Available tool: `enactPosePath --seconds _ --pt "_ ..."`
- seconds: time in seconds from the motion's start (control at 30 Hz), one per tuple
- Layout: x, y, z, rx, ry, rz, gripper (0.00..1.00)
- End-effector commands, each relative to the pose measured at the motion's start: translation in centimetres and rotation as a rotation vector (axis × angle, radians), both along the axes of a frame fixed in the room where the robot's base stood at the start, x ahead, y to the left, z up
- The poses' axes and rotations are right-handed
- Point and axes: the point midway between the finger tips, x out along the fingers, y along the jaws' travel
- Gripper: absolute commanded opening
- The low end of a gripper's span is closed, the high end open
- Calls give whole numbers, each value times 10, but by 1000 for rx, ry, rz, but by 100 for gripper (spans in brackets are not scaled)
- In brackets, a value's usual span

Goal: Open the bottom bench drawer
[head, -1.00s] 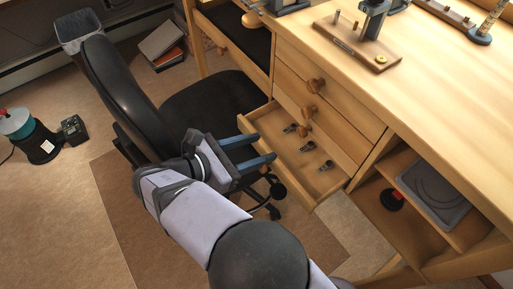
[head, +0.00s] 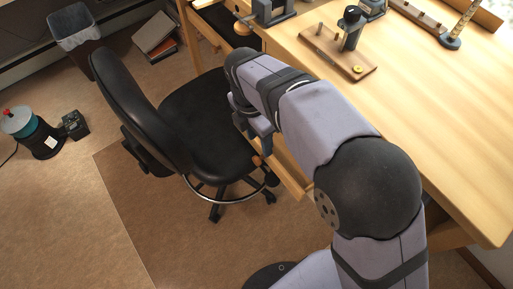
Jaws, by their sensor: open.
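A light wooden bench drawer (head: 292,178) sticks out from the bench toward the chair; a strip of its front end shows below my arm. A round wooden knob (head: 257,160) shows at its outer side. My arm covers most of the drawer, its inside and the drawer fronts above it. My gripper (head: 258,140) points down at the drawer's outer end, close to the knob. It is open with nothing seen between its blue-grey fingers. Whether a finger touches the drawer or knob cannot be told.
A black swivel chair (head: 205,120) stands close left of the drawer. The wooden bench top (head: 430,120) holds a small tool stand (head: 340,50) and other tools at the back. Floor at lower left is clear.

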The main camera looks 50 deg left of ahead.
Motion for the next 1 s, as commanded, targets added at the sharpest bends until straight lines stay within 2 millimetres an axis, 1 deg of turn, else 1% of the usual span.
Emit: enactPosePath --seconds 0.03,0.07,0.1,0.13,0.2,0.3,0.57,0.67,1.0 --pt "4 6 15 42 49 -12 44" --pt "4 10 18 66 74 -15 44" --pt "3 12 8 75 96 -14 44" --pt "1 10 -11 65 93 -10 44" --pt "1 11 -32 66 90 -9 44" --pt "1 12 -48 70 88 -8 44" --pt "1 12 -57 70 86 -8 44" --pt "1 12 -64 69 86 -8 44" --pt "1 11 -106 68 86 -8 44"
